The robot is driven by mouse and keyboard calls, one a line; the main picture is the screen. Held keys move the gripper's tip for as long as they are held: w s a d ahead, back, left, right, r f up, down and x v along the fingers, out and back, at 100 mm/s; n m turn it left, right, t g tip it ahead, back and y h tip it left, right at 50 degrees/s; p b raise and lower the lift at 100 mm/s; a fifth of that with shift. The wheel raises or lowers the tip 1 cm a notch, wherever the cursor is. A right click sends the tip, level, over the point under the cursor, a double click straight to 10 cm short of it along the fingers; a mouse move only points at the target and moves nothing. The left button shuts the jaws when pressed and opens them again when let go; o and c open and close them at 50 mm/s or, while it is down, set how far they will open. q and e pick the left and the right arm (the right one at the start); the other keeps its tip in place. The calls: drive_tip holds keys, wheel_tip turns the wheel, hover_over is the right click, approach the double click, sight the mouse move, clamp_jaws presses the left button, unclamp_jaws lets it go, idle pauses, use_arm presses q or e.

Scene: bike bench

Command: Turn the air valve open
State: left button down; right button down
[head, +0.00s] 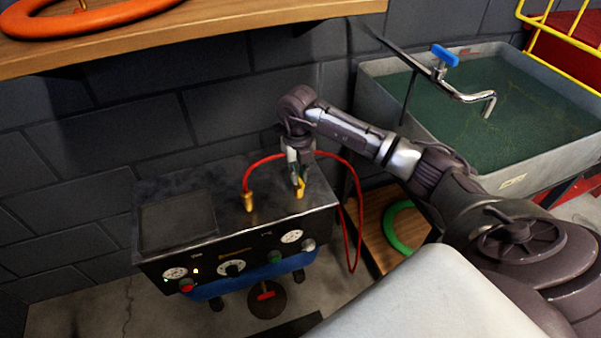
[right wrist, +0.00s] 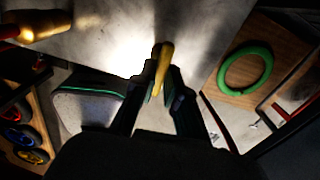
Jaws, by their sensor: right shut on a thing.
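The air valve shows as a small yellow lever (head: 300,192) on the top right of a dark compressor box (head: 175,255). My right gripper (head: 298,177) reaches down onto it from above. In the right wrist view the yellow lever (right wrist: 163,62) stands between the two dark fingers of the gripper (right wrist: 160,88), which are shut on it. The fingers hide part of the valve, and its base is hard to make out. My left gripper is in neither view.
A red hose (head: 357,215) loops from a brass fitting (head: 248,202) behind the gripper and down the box's right side. A grey water basin (head: 380,75) with a blue-handled tap (head: 445,55) stands right. A wooden shelf (head: 270,20) overhangs. A green ring (head: 392,222) lies on wood.

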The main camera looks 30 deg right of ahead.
drive_tip(key=n, duration=0.4)
drive_tip(key=shift+n, duration=0.4)
drive_tip(key=n, duration=0.4)
drive_tip(key=shift+b, duration=0.3)
drive_tip(key=n, duration=0.5)
drive_tip(key=shift+n+b, duration=0.3)
drive_tip(key=shift+b, duration=0.05)
drive_tip(key=shift+n, duration=0.8)
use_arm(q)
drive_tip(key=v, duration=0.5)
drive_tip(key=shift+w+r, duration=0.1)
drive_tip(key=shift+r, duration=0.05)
use_arm(e)
drive_tip(key=shift+a+f+n, duration=0.1)
drive_tip(key=shift+n, duration=0.2)
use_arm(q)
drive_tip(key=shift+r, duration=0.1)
use_arm(e)
drive_tip(key=shift+s, duration=0.1)
drive_tip(key=c, duration=1.2)
unclamp_jaws()
drive_tip(key=shift+a, duration=0.1)
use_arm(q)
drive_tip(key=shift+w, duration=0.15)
